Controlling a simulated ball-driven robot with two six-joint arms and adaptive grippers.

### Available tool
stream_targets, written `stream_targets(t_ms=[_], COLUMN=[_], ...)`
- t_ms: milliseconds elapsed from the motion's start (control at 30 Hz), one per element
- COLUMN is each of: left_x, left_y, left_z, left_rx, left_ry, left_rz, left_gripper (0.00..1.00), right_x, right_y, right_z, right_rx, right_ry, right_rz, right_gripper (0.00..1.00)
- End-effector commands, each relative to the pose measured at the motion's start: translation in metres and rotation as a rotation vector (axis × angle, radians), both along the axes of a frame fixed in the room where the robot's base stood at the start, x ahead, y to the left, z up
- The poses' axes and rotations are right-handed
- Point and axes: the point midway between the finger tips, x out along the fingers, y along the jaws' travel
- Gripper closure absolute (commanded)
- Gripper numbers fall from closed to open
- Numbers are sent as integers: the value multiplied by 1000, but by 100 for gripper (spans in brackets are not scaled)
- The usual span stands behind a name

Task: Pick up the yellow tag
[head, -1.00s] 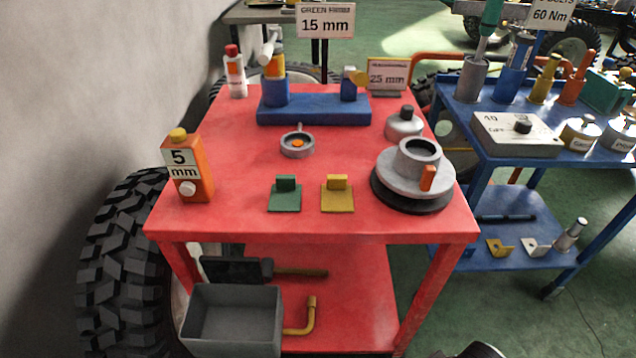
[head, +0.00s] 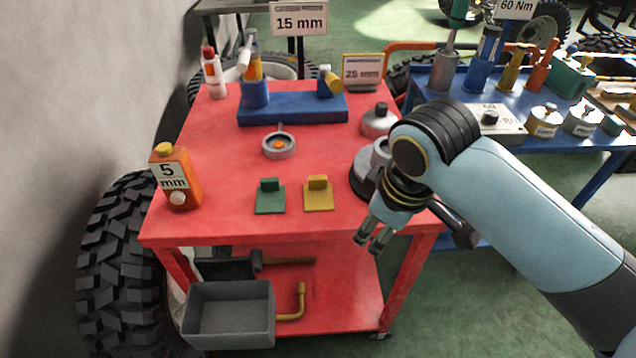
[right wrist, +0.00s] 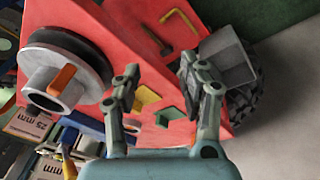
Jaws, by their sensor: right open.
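The yellow tag (head: 318,194), a flat plate with a small upright block, lies on the red cart top near its front edge. The green tag (head: 270,197) lies just left of it. My right gripper (head: 368,246) is open and empty, at the cart's front right edge, to the right of and apart from the yellow tag. In the right wrist view the yellow tag (right wrist: 146,98) shows between the open fingers (right wrist: 158,85), with the green tag (right wrist: 168,116) beside it. My left gripper is not in view.
The grey round fixture (head: 366,165) stands right of the tags, partly hidden by my right arm. An orange 5 mm bottle (head: 174,178) stands at the left. A blue block (head: 290,109) lies at the back. The red top (head: 220,150) is clear around the tags.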

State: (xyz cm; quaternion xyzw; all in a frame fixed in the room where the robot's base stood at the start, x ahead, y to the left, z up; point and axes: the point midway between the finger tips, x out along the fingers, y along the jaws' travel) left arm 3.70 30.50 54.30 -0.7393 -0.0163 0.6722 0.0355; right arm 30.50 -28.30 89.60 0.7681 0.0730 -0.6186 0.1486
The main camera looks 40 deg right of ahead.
Motion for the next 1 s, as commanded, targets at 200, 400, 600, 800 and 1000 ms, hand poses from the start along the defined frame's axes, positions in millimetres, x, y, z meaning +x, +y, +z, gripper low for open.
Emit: stream_targets(t_ms=[200, 400, 600, 800, 1000], left_x=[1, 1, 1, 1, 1], left_y=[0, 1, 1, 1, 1], left_z=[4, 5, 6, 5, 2], left_rx=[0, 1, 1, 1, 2], left_ry=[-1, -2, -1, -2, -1], left_rz=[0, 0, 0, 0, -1], left_gripper=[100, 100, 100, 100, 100], right_x=[48, 106, 170, 192, 192], right_y=[-6, -16, -27, -31, -31], right_z=[11, 17, 34, 40, 7], right_rx=[-29, -43, -27, -9, -8], right_ry=[59, 132, 211, 244, 246], right_rz=[172, 366, 593, 698, 702], right_gripper=[58, 58, 58, 58, 58])
